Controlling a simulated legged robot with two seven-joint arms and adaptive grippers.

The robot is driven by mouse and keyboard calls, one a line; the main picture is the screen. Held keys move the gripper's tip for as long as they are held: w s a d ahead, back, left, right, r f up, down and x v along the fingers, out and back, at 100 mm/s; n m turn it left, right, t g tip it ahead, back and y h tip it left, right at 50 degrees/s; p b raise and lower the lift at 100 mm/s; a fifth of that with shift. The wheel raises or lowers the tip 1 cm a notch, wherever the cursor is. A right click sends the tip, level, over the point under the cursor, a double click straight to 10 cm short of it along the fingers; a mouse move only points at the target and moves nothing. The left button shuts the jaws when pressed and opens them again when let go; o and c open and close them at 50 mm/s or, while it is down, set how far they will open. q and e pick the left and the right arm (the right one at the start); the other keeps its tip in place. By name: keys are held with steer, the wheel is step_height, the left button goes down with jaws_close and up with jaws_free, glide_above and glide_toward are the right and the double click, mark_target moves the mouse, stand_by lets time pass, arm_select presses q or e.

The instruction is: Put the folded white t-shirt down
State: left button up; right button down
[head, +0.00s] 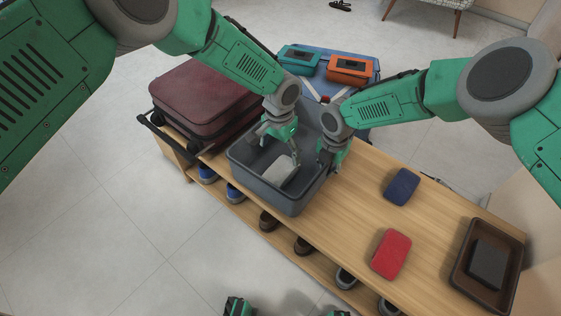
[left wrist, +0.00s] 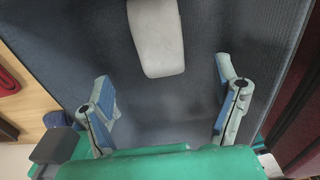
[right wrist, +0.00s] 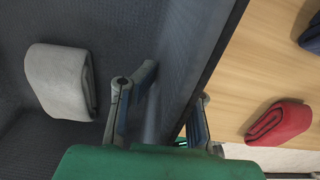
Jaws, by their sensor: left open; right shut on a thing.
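The folded white t-shirt (head: 280,171) lies on the floor of the grey bin (head: 259,189), apart from both grippers. My left gripper (head: 281,148) is open and empty inside the bin. In the left wrist view the t-shirt (left wrist: 157,38) lies beyond the spread fingertips (left wrist: 167,80). My right gripper (head: 329,163) is shut on the bin's right wall, with one finger inside and one outside. In the right wrist view the wall passes between the fingers (right wrist: 175,88), and the t-shirt (right wrist: 62,82) lies to their left.
The bin stands on a wooden bench (head: 345,215) with shoes on its lower shelf. A burgundy suitcase (head: 203,98) is left of the bin. Blue (head: 402,187) and red (head: 390,254) folded cloths lie right of it. A brown tray (head: 466,287) holds a dark folded cloth (head: 488,263).

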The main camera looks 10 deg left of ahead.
mark_target(280, 167)
arm_select(q)
step_height(280, 167, up, 4)
steer(key=shift+f, duration=0.2)
arm_select(e)
steer(key=c, duration=1.6)
jaws_free()
